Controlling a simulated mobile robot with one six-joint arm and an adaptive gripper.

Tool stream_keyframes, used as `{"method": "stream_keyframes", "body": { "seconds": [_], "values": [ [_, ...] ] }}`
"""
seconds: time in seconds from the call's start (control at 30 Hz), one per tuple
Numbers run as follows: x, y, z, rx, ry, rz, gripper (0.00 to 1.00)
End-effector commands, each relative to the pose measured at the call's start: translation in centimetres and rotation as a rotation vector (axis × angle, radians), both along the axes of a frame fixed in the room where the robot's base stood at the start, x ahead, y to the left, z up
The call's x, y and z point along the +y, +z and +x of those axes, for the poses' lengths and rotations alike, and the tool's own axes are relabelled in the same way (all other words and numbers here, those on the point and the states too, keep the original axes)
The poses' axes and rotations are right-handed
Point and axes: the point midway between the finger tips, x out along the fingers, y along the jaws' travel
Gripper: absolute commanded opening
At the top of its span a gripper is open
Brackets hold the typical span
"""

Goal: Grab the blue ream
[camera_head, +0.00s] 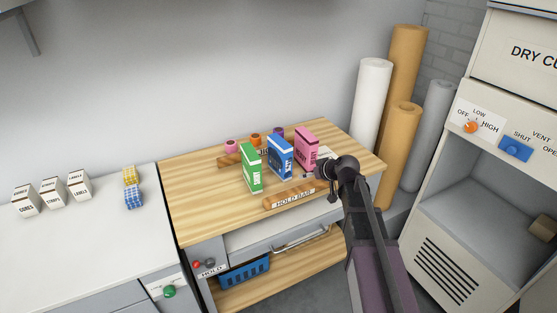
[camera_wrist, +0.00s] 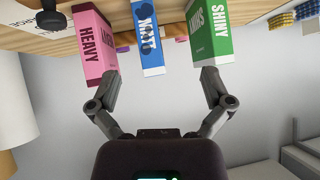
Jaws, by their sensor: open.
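The blue ream (camera_head: 280,158) stands upright on the wooden bench, between a green ream (camera_head: 250,168) and a pink ream (camera_head: 306,150). In the wrist view, which looks upside down, the blue ream (camera_wrist: 148,38) hangs between the pink ream (camera_wrist: 95,42) on the left and the green ream (camera_wrist: 210,35) on the right. My gripper (camera_wrist: 162,74) is open and empty. Its fingers are spread either side of the blue ream in that picture, overlapping the lower ends of the pink and green ones; contact cannot be told. In the head view my gripper (camera_head: 312,174) is right of the blue ream.
Tall rolls (camera_head: 372,95) and a dry cabinet (camera_head: 468,200) stand at right. White boxes (camera_head: 52,193) are on the left counter.

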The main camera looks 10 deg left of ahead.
Motion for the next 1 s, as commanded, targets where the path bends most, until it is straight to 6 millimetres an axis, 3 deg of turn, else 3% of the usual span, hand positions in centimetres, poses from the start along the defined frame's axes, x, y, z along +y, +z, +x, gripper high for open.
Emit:
{"method": "stream_keyframes", "body": {
  "seconds": [0.03, 0.1, 0.3, 0.8, 1.0],
  "values": [
    [1.1, 0.8, 2.4, -0.065, 0.011, 0.023, 1.0],
    [2.2, 1.9, 4.4, -0.151, 0.019, 0.048, 1.0],
    [3.8, 4.0, 7.8, -0.298, 0.013, 0.082, 1.0],
    [4.2, 4.3, 8.3, -0.325, 0.01, 0.087, 1.0],
    [5.1, 3.6, 9.5, -0.324, 0.011, 0.088, 1.0]
  ]
}}
